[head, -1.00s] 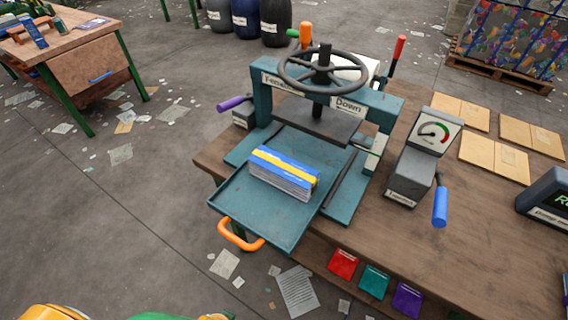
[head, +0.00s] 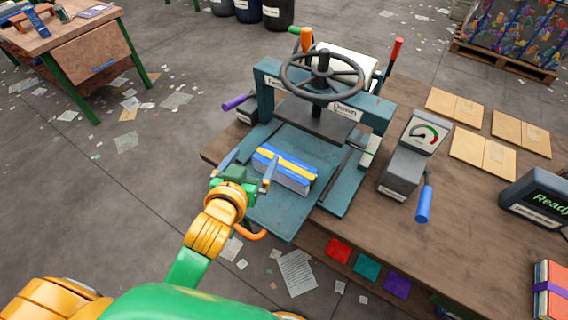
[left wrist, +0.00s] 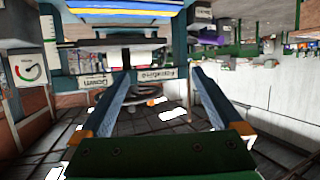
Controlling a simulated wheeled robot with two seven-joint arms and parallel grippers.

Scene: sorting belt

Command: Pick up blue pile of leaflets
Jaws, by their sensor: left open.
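The blue pile of leaflets (head: 286,172), with a yellow band across it, lies on the teal tray (head: 282,222) of the press (head: 322,103). My left gripper (head: 252,156) is open and empty at the tray's left side, its fingers spread beside the near left end of the pile. In the left wrist view the blue and yellow pile (left wrist: 115,12) shows at the top edge, beyond the two open fingers (left wrist: 158,80). My right gripper is not in view.
The press's handwheel (head: 322,72) and frame stand over the back of the tray. A gauge box (head: 413,155) with a blue lever stands to the right. Flat brown folders (head: 483,153) and a display (head: 537,195) reading "Ready" lie farther right. Paper scraps litter the floor.

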